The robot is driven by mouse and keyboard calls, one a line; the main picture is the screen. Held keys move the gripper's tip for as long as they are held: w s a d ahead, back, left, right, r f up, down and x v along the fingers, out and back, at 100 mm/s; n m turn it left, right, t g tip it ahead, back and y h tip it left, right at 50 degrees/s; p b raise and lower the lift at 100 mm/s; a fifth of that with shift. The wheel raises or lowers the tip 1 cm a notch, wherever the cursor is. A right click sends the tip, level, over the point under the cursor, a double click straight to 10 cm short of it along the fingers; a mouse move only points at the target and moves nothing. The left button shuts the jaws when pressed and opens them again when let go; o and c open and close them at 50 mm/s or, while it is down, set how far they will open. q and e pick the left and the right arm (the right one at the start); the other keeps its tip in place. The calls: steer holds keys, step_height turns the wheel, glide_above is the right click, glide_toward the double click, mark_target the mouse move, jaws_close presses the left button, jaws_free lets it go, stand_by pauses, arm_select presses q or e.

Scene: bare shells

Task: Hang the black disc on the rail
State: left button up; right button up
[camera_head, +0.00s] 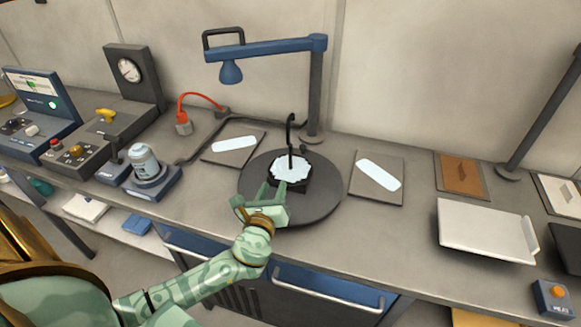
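A large dark round disc (318,207) lies flat on the grey bench. On it sits a small black many-sided block (297,186) with a pale white top. A thin black rod with a hooked top (290,135) rises from this block. I cannot tell for certain which of these is the black disc of the task. My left gripper (271,190) is over the near left part of the large disc, beside the block. Its two fingers are apart, with nothing seen between them. No plain rail can be made out. My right gripper is not in view.
A grey post with a blue arm and lamp (265,48) stands behind the disc. Flat plates (234,148) and (377,178) lie either side. A jar (145,160) stands left, a pale tray (484,230) right. Blue drawers (325,284) are below the front edge.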

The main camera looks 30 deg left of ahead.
mark_target(290, 161)
arm_select(q)
steer(key=w+m+h, duration=0.1)
steer(key=m, duration=0.1)
steer(key=w+m+t+h, duration=0.1)
steer(key=w+m, duration=0.1)
steer(key=m, duration=0.1)
steer(key=shift+f, duration=0.2)
steer(key=shift+s, duration=0.1)
steer(key=shift+b+x, duration=1.4)
steer(key=shift+x, duration=3.1)
steer(key=shift+r, duration=0.1)
jaws_close()
step_height(290, 161, up, 12)
steer(key=p, duration=1.1)
steer(key=shift+r, duration=0.15)
